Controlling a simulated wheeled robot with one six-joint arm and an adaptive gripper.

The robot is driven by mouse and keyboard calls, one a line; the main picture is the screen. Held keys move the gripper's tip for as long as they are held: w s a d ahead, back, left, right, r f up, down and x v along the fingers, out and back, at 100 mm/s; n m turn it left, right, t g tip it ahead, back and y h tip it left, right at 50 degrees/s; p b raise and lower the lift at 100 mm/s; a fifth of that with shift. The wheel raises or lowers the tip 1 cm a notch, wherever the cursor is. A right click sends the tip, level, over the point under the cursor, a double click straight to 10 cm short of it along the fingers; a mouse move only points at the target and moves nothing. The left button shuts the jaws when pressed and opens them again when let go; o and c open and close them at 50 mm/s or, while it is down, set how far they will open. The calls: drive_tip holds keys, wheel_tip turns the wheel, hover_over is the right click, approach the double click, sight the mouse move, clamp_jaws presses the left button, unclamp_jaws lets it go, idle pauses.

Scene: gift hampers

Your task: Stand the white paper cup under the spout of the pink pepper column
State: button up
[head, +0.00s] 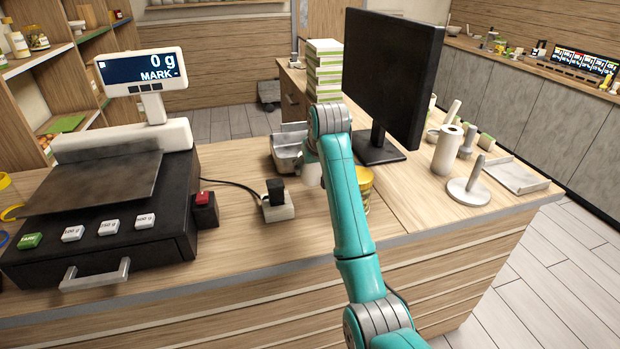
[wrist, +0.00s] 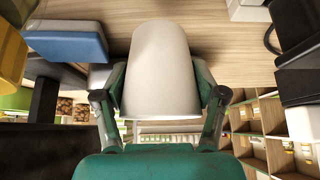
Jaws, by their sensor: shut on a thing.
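In the wrist view my gripper (wrist: 160,103) is shut on the white paper cup (wrist: 160,65), with one finger on each side of it. The cup fills the middle of that view, and wood planking shows behind it. In the head view my teal arm reaches over the wooden counter. A pale shape beside the arm's far end (head: 311,174) may be part of the cup, but the arm hides most of it. My fingers cannot be made out there. I cannot identify the pink pepper column or its spout in either view.
A scale (head: 90,205) stands on the left of the counter (head: 235,235). A black monitor (head: 395,75) and a stack of green-white boxes (head: 324,72) stand behind my arm. A yellow tin (head: 364,188) is close beside it. A paper roll (head: 447,150) stands at the right.

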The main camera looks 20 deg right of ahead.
sight(312, 179)
drive_tip(key=shift+f, duration=2.05)
drive_tip(key=o, duration=0.9)
drive_tip(key=shift+f, duration=0.1)
drive_tip(key=shift+c, duration=0.2)
